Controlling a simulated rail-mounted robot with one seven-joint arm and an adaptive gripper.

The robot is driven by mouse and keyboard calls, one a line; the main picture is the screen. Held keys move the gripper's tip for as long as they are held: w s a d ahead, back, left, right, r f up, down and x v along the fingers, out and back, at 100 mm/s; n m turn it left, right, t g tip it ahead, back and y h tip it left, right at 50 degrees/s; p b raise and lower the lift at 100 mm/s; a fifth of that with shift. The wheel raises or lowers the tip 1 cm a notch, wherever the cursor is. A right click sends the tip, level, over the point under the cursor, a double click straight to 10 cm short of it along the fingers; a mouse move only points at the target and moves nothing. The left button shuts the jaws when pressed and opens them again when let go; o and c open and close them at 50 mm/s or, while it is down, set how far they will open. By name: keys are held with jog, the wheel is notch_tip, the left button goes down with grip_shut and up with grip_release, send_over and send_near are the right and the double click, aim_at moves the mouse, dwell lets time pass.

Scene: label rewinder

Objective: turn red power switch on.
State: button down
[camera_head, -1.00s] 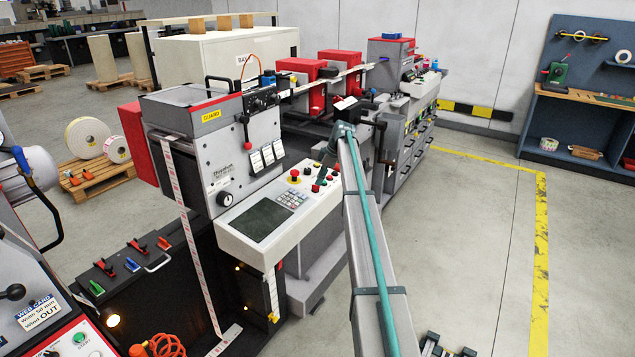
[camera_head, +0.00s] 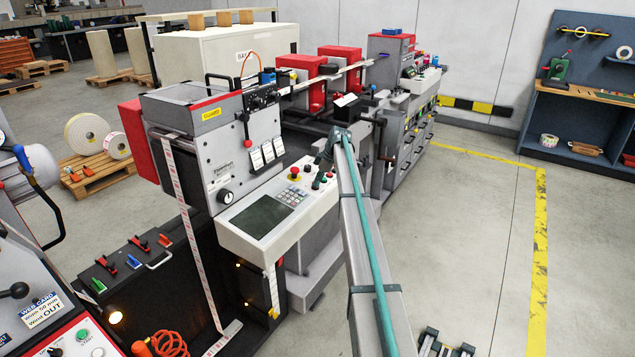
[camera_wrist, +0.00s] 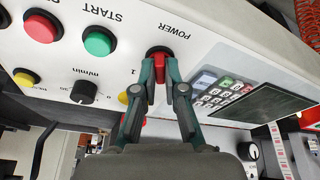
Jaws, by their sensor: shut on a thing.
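The red power switch (camera_wrist: 159,53) sits on the pale control panel under the printed word POWER. In the wrist view my gripper (camera_wrist: 159,74) has one teal finger on each side of the switch and is shut on it. The fingers hide parts of the switch's sides. Which way the switch is set cannot be told. In the head view my gripper (camera_head: 320,174) reaches down to the right part of the control panel (camera_head: 244,239), where the switch is hidden or too small to make out.
A green START button (camera_wrist: 99,41), a red button (camera_wrist: 41,27), a black knob (camera_wrist: 84,92) and yellow buttons lie close by on the panel. The keypad (camera_wrist: 219,94) and dark screen (camera_wrist: 259,112) lie on the other side.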

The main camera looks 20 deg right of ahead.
jog(key=shift+f+m+b, duration=0.1)
jog(key=shift+m+b, duration=0.2)
jog(key=shift+s+m+b, duration=0.1)
jog(key=shift+m+b, duration=0.35)
jog(key=shift+m, duration=0.05)
jog(key=shift+a+m+t+h+b, duration=0.1)
jog(key=shift+m+t+h+b, duration=0.25)
jog(key=shift+m+b, duration=0.65)
jog(key=m, duration=0.3)
jog(key=m+h+b, duration=0.1)
jog(key=m, duration=0.2)
jog(key=shift+t+h, duration=0.25)
jog(key=shift+t, duration=0.1)
jog(key=shift+m, duration=0.4)
jog(key=c, duration=1.2)
grip_release()
jog(key=shift+c, duration=0.2)
jog(key=shift+r, duration=0.2)
jog(key=v, duration=1.2)
